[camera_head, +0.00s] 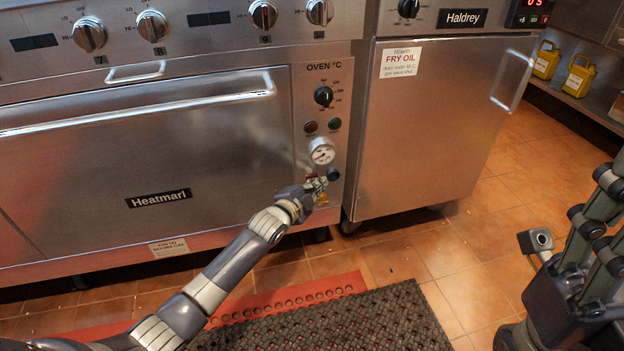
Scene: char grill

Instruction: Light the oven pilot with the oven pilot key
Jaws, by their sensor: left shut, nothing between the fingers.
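The oven control panel (306,84) is a steel strip on the right of the Heatmarl oven. It carries a black temperature knob (323,96), two small round buttons or lamps, and a white round gauge (322,151). Below the gauge are a black knob (333,174), a small red part (312,177) and a yellow part (321,199). I cannot tell which of these is the pilot key. My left gripper (318,186) is shut and empty, close to these parts and partly covering them. My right gripper (572,262) is only partly in view at the right edge.
The oven door (150,150) has a long bar handle and is closed. The fryer cabinet (440,130) with a Fry Oil label stands close on the right. A dark mat (360,322) lies on the tiled floor. Yellow jugs (578,76) stand on a shelf.

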